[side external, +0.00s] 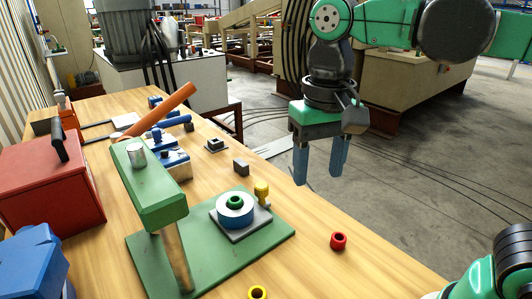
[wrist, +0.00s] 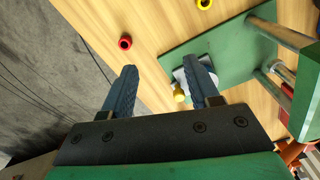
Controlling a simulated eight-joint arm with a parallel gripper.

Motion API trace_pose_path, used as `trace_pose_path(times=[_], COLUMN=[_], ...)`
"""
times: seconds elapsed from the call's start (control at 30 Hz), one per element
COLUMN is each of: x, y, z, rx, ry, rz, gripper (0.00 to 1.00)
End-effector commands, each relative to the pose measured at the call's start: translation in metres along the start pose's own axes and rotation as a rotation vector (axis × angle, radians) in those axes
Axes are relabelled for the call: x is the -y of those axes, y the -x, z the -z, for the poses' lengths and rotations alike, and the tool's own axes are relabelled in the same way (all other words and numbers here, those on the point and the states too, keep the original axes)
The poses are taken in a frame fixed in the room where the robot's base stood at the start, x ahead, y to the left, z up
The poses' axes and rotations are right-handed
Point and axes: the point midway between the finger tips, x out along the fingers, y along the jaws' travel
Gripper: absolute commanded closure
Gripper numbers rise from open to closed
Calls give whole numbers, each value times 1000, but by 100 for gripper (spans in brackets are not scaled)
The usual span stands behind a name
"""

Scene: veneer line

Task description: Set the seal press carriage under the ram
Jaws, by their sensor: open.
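The seal press (side external: 150,190) is green, with a flat base plate, a metal column and an overhanging head. The carriage (side external: 241,232) is a grey plate on the right part of the base, carrying a blue and white ring with a green ring in it. A yellow knob (side external: 262,190) stands at its far corner. The carriage is to the side of the head, not beneath it. My gripper (side external: 320,172) is open and empty, above and beyond the carriage near the table edge. In the wrist view, my right finger hides much of the carriage; the knob (wrist: 179,95) shows between my fingers (wrist: 163,82).
A red ring (side external: 338,241) and a yellow ring (side external: 257,292) lie on the wooden table near the press. Small grey blocks (side external: 241,167) lie behind it. A red box (side external: 50,185) and a blue bin (side external: 38,262) stand at left. An orange-handled tool (side external: 160,113) stands behind the head.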

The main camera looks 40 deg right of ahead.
Motion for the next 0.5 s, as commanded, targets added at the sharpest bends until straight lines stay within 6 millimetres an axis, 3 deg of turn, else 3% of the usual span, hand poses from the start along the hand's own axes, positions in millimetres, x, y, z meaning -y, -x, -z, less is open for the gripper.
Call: trace_pose_path(times=[0.17, 0.4, 0.43, 0.5], x=[-9, -44, -47, -52], y=[-16, -63, -66, -70], z=[9, 38, 39, 43], rx=[-91, -487, -524, -582], ry=[51, 263, 282, 314], rz=[54, 127, 123, 115], gripper=[46, 46, 48, 68])
